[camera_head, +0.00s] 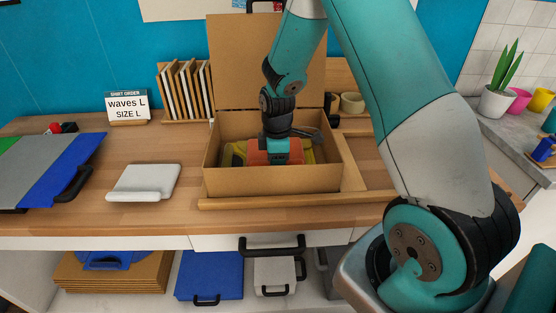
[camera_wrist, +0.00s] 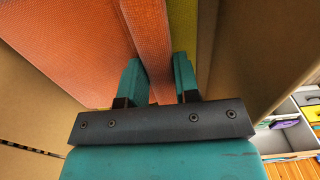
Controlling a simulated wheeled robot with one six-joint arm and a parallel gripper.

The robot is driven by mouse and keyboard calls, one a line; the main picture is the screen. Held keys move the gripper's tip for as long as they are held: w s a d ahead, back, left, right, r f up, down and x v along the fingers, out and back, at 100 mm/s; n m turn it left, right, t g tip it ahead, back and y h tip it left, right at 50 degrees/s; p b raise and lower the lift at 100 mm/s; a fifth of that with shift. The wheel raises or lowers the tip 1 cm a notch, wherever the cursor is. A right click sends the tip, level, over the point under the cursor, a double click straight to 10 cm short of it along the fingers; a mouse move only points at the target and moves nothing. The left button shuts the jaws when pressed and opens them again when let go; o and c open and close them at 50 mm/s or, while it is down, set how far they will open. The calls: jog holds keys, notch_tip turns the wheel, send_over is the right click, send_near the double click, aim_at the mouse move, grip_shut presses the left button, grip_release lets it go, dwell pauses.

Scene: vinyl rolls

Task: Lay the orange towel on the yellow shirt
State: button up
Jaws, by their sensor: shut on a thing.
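My gripper (camera_head: 279,158) points down into the open cardboard box (camera_head: 272,181) on the bench. In the wrist view, its two teal fingers (camera_wrist: 160,76) are shut on a folded edge of the orange towel (camera_wrist: 85,45). In the head view, the towel (camera_head: 262,157) is inside the box, below the rim, partly hidden by my gripper. The yellow shirt (camera_head: 239,158) shows beside and behind the towel; a yellow strip (camera_wrist: 205,40) also shows in the wrist view. I cannot tell whether the towel touches the shirt.
The box lid stands open behind (camera_head: 255,60). A wooden tray edge (camera_head: 290,201) borders the box. Left are a white pad (camera_head: 144,183), a blue board (camera_head: 68,168), an order sign (camera_head: 127,105) and a rack of boards (camera_head: 184,90). Bare bench lies between the pad and box.

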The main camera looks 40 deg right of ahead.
jog(key=shift+f, duration=0.2)
jog(key=shift+f, duration=0.1)
jog(key=shift+f, duration=0.15)
jog(key=o, duration=0.9)
jog(key=shift+o, duration=0.2)
